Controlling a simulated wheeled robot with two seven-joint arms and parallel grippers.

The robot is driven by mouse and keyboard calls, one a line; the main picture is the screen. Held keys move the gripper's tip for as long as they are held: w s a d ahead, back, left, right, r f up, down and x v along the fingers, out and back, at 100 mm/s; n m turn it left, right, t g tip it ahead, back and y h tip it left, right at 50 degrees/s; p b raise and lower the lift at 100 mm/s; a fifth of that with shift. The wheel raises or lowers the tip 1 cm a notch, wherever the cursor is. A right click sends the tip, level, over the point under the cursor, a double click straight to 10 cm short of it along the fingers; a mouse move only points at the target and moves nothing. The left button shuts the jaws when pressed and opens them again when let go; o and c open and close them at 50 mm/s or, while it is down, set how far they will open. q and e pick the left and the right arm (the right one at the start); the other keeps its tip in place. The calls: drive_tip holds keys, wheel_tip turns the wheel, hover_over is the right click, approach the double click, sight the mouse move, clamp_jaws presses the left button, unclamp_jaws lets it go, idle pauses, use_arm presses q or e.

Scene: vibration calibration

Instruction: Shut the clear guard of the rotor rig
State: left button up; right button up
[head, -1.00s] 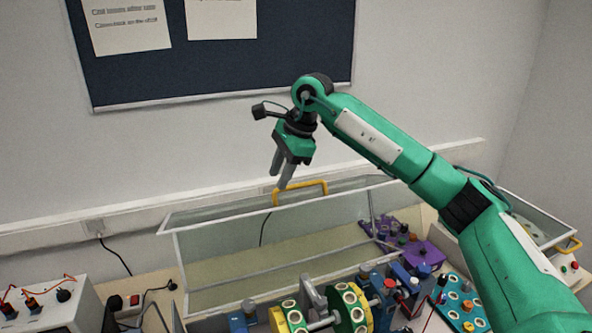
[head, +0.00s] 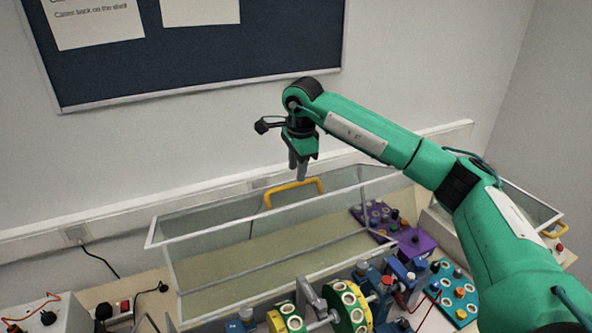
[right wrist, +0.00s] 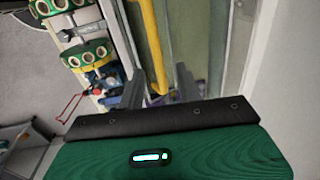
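The clear guard (head: 205,260) of the rotor rig stands open, swung up and back behind the rotor (head: 318,318). Its yellow handle (head: 293,193) is on the raised upper edge. My right gripper (head: 298,174) points down just above the handle's bar. In the right wrist view, its two fingers (right wrist: 160,85) are apart, with the yellow handle (right wrist: 152,45) showing in the space between them. The fingers do not appear closed on it. Whether they touch it, I cannot tell. My left gripper is not in view.
A purple panel (head: 415,243) and a teal panel (head: 455,300) with knobs lie right of the rig. Another clear-lidded box with a yellow handle (head: 556,231) stands far right. A white power unit (head: 45,318) is at left. The wall is close behind.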

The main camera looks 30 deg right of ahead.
sight(296, 183)
wheel_tip(296, 183, down, 3)
drive_tip(key=shift+r+p, duration=0.1)
drive_tip(key=shift+p, duration=0.5)
drive_tip(key=shift+w+f, duration=0.2)
drive_tip(key=shift+f, duration=0.25)
clamp_jaws()
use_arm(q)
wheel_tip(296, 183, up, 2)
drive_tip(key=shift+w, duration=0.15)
